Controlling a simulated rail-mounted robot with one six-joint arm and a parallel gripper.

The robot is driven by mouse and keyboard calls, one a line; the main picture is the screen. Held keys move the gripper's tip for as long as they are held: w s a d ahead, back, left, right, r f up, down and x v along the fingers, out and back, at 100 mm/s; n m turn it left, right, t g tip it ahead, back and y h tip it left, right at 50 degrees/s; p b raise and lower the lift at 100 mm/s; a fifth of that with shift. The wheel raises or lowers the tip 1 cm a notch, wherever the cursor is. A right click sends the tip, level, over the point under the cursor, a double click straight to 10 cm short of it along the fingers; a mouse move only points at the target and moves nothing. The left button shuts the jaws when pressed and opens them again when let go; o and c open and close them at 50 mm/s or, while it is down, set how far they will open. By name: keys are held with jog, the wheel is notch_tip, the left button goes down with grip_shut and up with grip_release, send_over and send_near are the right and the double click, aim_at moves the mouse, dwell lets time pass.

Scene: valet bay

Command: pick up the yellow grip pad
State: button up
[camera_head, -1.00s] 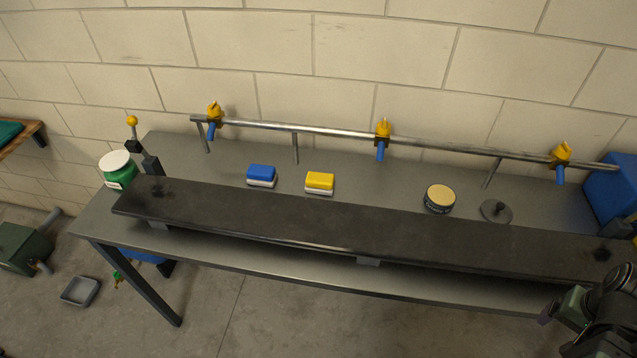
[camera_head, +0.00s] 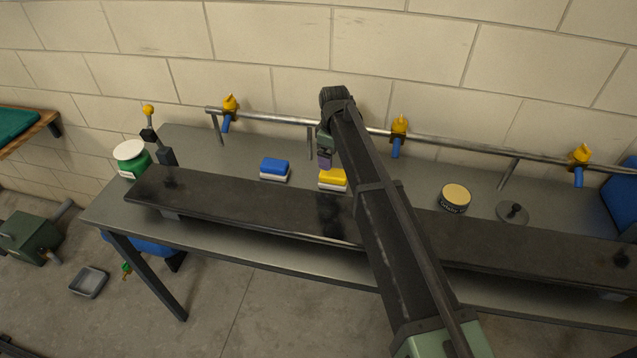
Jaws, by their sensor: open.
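The yellow grip pad (camera_head: 333,179) lies on the grey bench, yellow on top with a pale layer beneath. It sits just behind the dark raised shelf, and part of its upper edge is hidden by my gripper. My gripper (camera_head: 324,163) hangs above the pad, pointing down, with its purple tips close over the pad's back left part. It is open and holds nothing that I can see. Whether the tips touch the pad cannot be told from this view.
A blue pad (camera_head: 274,170) lies close to the left of the yellow one. The dark shelf (camera_head: 260,213) runs along the front. A metal rail (camera_head: 455,147) with yellow-and-blue valves runs behind. A round tin (camera_head: 455,198) and a dark lid (camera_head: 512,212) stand to the right.

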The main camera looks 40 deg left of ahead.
aim_at(334, 173)
jog(key=shift+w+a+n, duration=0.15)
jog(key=shift+w+n, duration=0.25)
jog(key=shift+n, duration=0.5)
jog(key=shift+d+r+n, duration=0.1)
jog(key=shift+d+n, duration=0.3)
jog(key=shift+n, duration=0.1)
notch_tip(334, 173, down, 11)
jog(key=b, duration=1.1)
jog(key=shift+a+f, duration=0.1)
jog(key=shift+f, duration=0.1)
jog(key=shift+r, duration=0.3)
jog(key=c, duration=1)
notch_tip(334, 173, up, 20)
jog(key=p, duration=2)
